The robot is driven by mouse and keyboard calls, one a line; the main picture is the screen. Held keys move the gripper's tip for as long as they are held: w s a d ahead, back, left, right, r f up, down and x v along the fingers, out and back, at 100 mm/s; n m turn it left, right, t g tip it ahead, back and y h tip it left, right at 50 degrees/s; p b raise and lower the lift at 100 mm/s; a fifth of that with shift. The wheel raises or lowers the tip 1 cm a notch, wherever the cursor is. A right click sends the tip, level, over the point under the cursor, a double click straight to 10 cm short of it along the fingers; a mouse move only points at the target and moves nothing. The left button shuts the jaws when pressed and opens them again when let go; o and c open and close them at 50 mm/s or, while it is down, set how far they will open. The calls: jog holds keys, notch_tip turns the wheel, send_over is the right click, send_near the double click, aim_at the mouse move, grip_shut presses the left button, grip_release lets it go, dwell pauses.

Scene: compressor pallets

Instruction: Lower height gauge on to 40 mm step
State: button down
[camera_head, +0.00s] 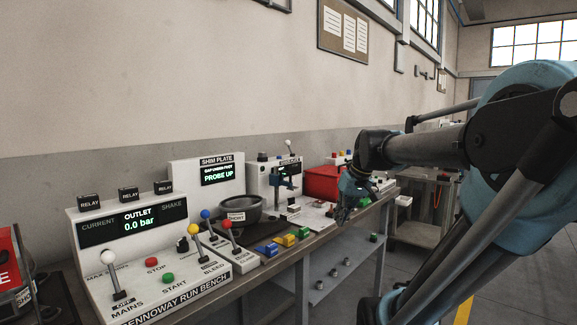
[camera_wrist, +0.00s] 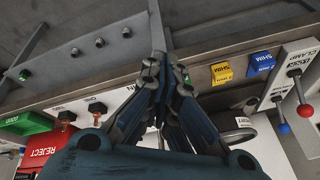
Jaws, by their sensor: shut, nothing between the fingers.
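A display panel (camera_head: 208,175) labelled SHIM PLATE reads PROBE UP in the head view. Right of it, a dark blue gauge-like fixture (camera_head: 284,180) stands on the bench; I cannot make out its probe, a step or any 40 mm mark. My gripper (camera_head: 343,213) hangs over the front part of the bench, right of this fixture and apart from it. In the wrist view my gripper (camera_wrist: 166,68) has its fingers together with nothing between them, over the bench's front edge. The gauge cannot be made out in the wrist view.
A yellow shim block (camera_wrist: 221,73) and a blue one (camera_wrist: 262,62) lie near the bench edge. A grey bowl (camera_head: 240,207) sits behind them. Levers rise from the outlet panel (camera_head: 137,230) at left. A red bin (camera_head: 321,183) stands behind my gripper.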

jog(key=w+a+r+n+y, duration=0.2)
jog(key=w+a+r, duration=0.3)
jog(key=w+r, duration=0.6)
jog(key=w+a+r+n+t+y, duration=0.1)
jog(key=w+a+r+n+y, duration=0.2)
jog(key=w+a+r, duration=0.3)
jog(key=w+r, duration=0.5)
jog(key=w, duration=0.5)
jog(key=shift+r, duration=0.2)
jog(key=shift+a+f, duration=0.1)
jog(key=shift+a, duration=0.05)
jog(key=shift+s+d+f+x, duration=0.25)
jog(key=shift+f+x, duration=0.05)
jog(key=shift+x, duration=1.8)
jog(key=shift+s+d+f+x, duration=0.25)
jog(key=shift+f+x, duration=0.1)
jog(key=shift+x, duration=1.75)
jog(key=shift+s+d+f+x, duration=0.2)
jog(key=shift+f+x, duration=0.1)
jog(key=shift+x, duration=1.85)
